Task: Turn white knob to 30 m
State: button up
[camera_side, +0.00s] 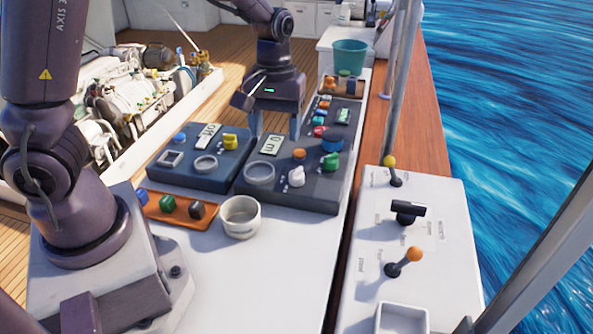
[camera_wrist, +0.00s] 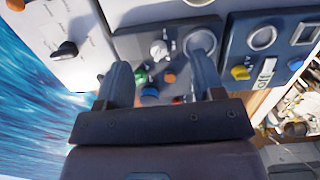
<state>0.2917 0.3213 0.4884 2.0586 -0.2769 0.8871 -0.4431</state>
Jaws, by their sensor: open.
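The white knob (camera_side: 296,177) stands on the front part of the right dark control panel (camera_side: 315,194), beside a green knob (camera_side: 331,160). In the wrist view the white knob (camera_wrist: 158,50) lies beyond and between my fingertips. A small display (camera_side: 271,145) on this panel appears to read "0 m". My gripper (camera_side: 276,132) points down over the back part of the panel, behind the white knob and apart from it. In the wrist view its two fingers (camera_wrist: 160,70) are spread with nothing held between them. The fingers hide part of the panel there.
An orange button (camera_side: 299,154) and a blue knob (camera_side: 332,144) are close to my gripper. A second panel (camera_side: 190,174) with a yellow knob (camera_side: 230,141) is at left. A white bowl (camera_side: 240,217) and an orange tray (camera_side: 176,215) with blocks stand in front. Levers stand on the white console (camera_side: 420,262).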

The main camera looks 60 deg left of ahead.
aim_at(297, 169)
jog(key=w+a+f+n, duration=0.3)
jog(key=w+a+n, duration=0.1)
jog(key=w+n, duration=0.4)
jog(key=shift+n+t+y, duration=0.3)
jog(key=shift+n+y, duration=0.1)
jog(key=f, duration=0.4)
jog(key=s+f, duration=0.1)
jog(key=f, duration=0.7)
jog(key=shift+s+d+f, duration=0.1)
jog(key=shift+s+f, duration=0.1)
jog(key=shift+f, duration=0.2)
jog(key=c, duration=0.9)
